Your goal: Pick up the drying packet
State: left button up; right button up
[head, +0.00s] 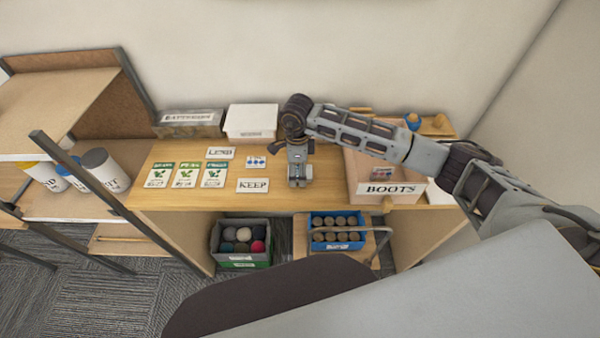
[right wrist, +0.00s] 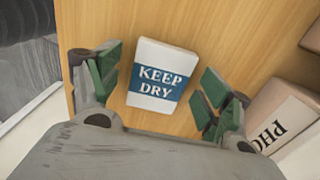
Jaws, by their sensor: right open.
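The drying packet (right wrist: 152,98) is a small white packet with a blue band reading "KEEP DRY". In the right wrist view it lies flat on the wooden tabletop (right wrist: 185,25), slightly tilted. My right gripper (right wrist: 156,90) is open, with green-padded fingers on either side of the packet and visible gaps between. In the head view the right gripper (head: 299,178) points down over the table. I cannot make out the packet under it there. My left gripper is not in view.
A white box (head: 251,120) and a battery box (head: 189,123) stand at the back. Several cards, including a "KEEP" card (head: 252,185), lie left of the gripper. A box marked "PHO" (right wrist: 283,112) is near the right fingers.

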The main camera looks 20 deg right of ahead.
aim_at(298, 171)
jog(key=c, duration=1.1)
jog(key=shift+r, duration=0.15)
jog(key=shift+r+b, duration=0.9)
jog(key=shift+r, duration=4)
